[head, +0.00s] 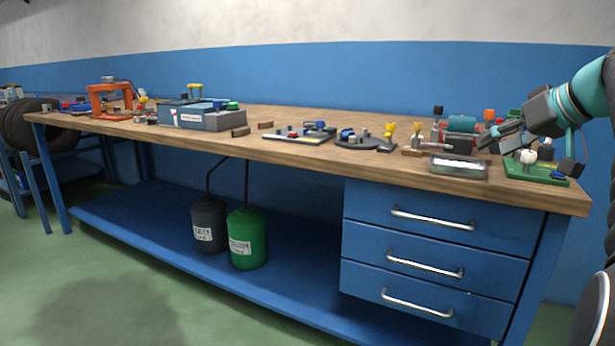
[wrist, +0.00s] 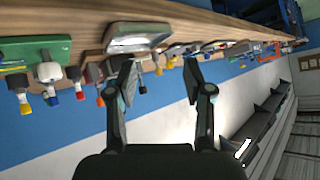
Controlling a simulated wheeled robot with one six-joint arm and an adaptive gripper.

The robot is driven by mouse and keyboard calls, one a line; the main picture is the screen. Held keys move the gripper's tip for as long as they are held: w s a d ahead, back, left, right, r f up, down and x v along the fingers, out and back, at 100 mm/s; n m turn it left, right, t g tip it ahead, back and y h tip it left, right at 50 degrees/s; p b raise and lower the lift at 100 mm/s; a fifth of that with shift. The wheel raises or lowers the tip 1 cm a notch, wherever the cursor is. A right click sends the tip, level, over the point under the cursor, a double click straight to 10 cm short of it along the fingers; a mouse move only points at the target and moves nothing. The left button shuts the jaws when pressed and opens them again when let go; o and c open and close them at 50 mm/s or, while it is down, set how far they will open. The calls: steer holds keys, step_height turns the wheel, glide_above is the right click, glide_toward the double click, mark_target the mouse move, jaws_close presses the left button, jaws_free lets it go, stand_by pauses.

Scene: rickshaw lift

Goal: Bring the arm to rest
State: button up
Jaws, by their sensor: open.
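My gripper (head: 497,134) is at the right end of the workbench in the head view, reaching in from the right edge above the bench top. In the wrist view my gripper (wrist: 158,82) shows two dark fingers spread apart with nothing between them. Around its tips in the head view are a clear-fronted tray (head: 459,166) and a green board (head: 535,174) with small parts on it. The tray also shows in the wrist view (wrist: 137,40), beyond the left finger. I cannot tell whether the fingers touch anything.
The wooden workbench (head: 290,147) carries several small fixtures, a grey-blue box (head: 203,118) and an orange frame (head: 110,98). Blue drawers (head: 430,257) are below its right end. A green canister (head: 247,238) and a dark canister (head: 208,225) stand on the lower shelf. The floor at left is clear.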

steer(key=s+a+f+m+g+h+p, duration=0.1)
steer(key=s+a+f, duration=0.35)
steer(key=a, duration=0.35)
steer(key=s+a+f+g, duration=0.2)
steer(key=s+a+f, duration=0.1)
steer(key=a+f, duration=0.35)
steer(key=s+a+f+h, duration=0.1)
steer(key=s+a+f, duration=0.3)
steer(key=s+f, duration=0.3)
steer(key=s+a+f+g+h+p, duration=0.1)
steer(key=s+a+f, duration=0.3)
steer(key=s+f, duration=0.3)
steer(key=shift+s+a+f+n, duration=0.25)
steer(key=shift+s+f+n, duration=0.05)
steer(key=shift+f, duration=0.6)
